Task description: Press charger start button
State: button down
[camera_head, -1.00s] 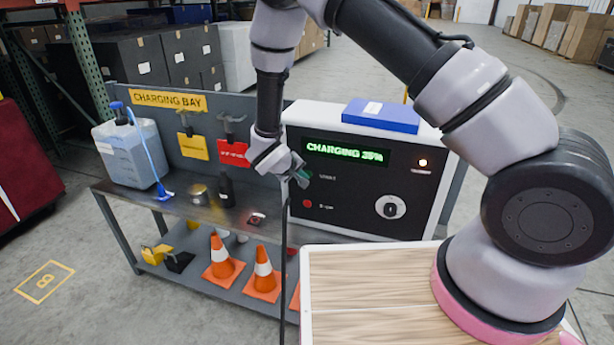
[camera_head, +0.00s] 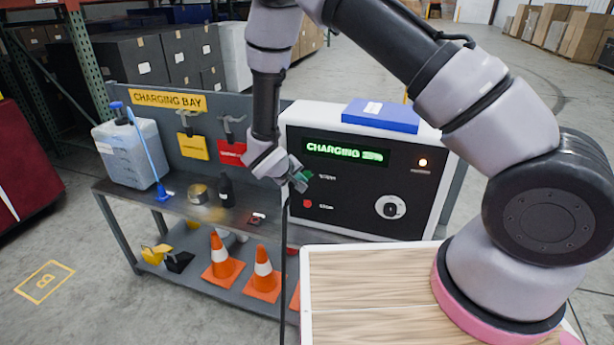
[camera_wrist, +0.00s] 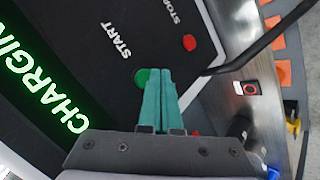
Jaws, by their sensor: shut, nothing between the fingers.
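The charger (camera_head: 360,195) is a white box with a black front panel, standing on the bench. Its green display (camera_head: 346,152) reads CHARGING with a percentage that is hard to make out. The green start button (camera_wrist: 141,77) sits beside the label START in the wrist view. The red stop button (camera_wrist: 189,43) is near it. My gripper (camera_wrist: 164,72) is shut and empty, its green fingertips right at the start button and overlapping its edge in the wrist view. I cannot tell whether they touch it. In the head view my gripper (camera_head: 304,178) is at the panel's left side.
A black cable (camera_wrist: 262,45) runs close beside the gripper. A blue box (camera_head: 381,115) lies on the charger. A jug (camera_head: 130,153), small items and a CHARGING BAY sign (camera_head: 167,99) are on the left. Orange cones (camera_head: 263,276) stand on the lower shelf.

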jog(key=s, duration=0.1)
jog(key=s+a, duration=0.1)
jog(key=s, duration=0.2)
jog(key=shift+s+a, duration=0.25)
jog(key=shift+a, duration=0.05)
jog(key=shift+r, duration=0.1)
jog(key=d+r+m+g, duration=0.2)
jog(key=d+r+m, duration=0.1)
jog(key=d+r, duration=0.8)
jog(key=d+r+m+g, duration=0.2)
jog(key=d+r+m, duration=0.35)
jog(key=r, duration=0.85)
jog(key=s+d+r+m+t+y, duration=0.1)
jog(key=s+d+r+y, duration=0.2)
jog(key=s+r, duration=0.6)
jog(key=s+d+r+t+y, duration=0.2)
jog(key=s+d+r, duration=0.4)
jog(key=s+r, duration=0.3)
jog(key=shift+d+r+m+t+y, duration=0.2)
jog(key=shift+d+m+t+y, duration=0.15)
jog(key=shift+y, duration=0.55)
jog(key=shift+w, duration=0.1)
